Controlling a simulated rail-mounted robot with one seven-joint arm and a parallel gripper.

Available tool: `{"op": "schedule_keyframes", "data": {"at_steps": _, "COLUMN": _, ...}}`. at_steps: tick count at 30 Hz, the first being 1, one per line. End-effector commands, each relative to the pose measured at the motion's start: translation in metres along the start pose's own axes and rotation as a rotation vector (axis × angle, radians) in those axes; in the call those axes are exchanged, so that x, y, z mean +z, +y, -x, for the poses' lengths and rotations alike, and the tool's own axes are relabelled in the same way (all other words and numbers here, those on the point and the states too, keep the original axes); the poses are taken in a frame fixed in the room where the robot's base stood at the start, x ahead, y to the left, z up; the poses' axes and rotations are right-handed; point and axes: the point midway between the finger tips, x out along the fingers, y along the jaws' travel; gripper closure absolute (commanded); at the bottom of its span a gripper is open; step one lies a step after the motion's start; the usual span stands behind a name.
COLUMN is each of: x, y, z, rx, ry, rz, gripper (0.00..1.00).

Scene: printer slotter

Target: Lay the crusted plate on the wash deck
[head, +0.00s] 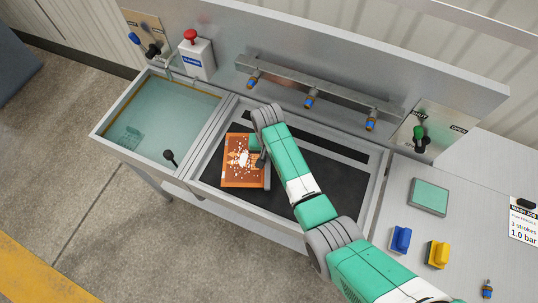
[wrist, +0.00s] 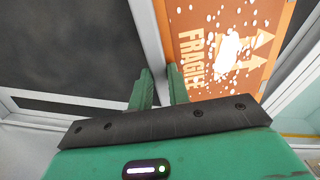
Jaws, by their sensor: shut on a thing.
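The crusted plate (head: 235,177) is an orange-brown rectangle with white splatter. My gripper (head: 261,160) is shut on that edge, at the plate's right side in the head view. The wrist view shows the fingers (wrist: 160,88) at the edge strip. The wash deck (head: 320,180) is a dark recessed surface with a pale metal rim. The plate is over its left part, roughly level. I cannot tell whether it touches the deck.
A water-filled basin (head: 165,115) adjoins the deck on the left. Several nozzles hang from a rail (head: 320,93) behind the deck. A red-button box (head: 196,55) stands behind the basin. A side counter at right holds a green pad (head: 428,196) and blue (head: 400,240) and yellow (head: 438,254) items.

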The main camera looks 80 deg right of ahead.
Motion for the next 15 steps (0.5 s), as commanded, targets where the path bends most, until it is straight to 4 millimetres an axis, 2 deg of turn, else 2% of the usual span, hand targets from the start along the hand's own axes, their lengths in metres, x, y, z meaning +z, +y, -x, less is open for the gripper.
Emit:
{"op": "schedule_keyframes", "data": {"at_steps": 4, "x": -0.01, "y": 0.002, "z": -0.001, "rx": -0.001, "ry": 0.002, "rz": -0.001, "gripper": 1.0}}
{"op": "schedule_keyframes", "data": {"at_steps": 9, "x": -0.009, "y": 0.002, "z": -0.031, "rx": 0.001, "ry": -0.002, "rz": 0.0, "gripper": 1.0}}
{"op": "schedule_keyframes", "data": {"at_steps": 15, "x": -0.009, "y": 0.002, "z": -0.035, "rx": 0.0, "ry": 0.002, "rz": 0.0, "gripper": 1.0}}
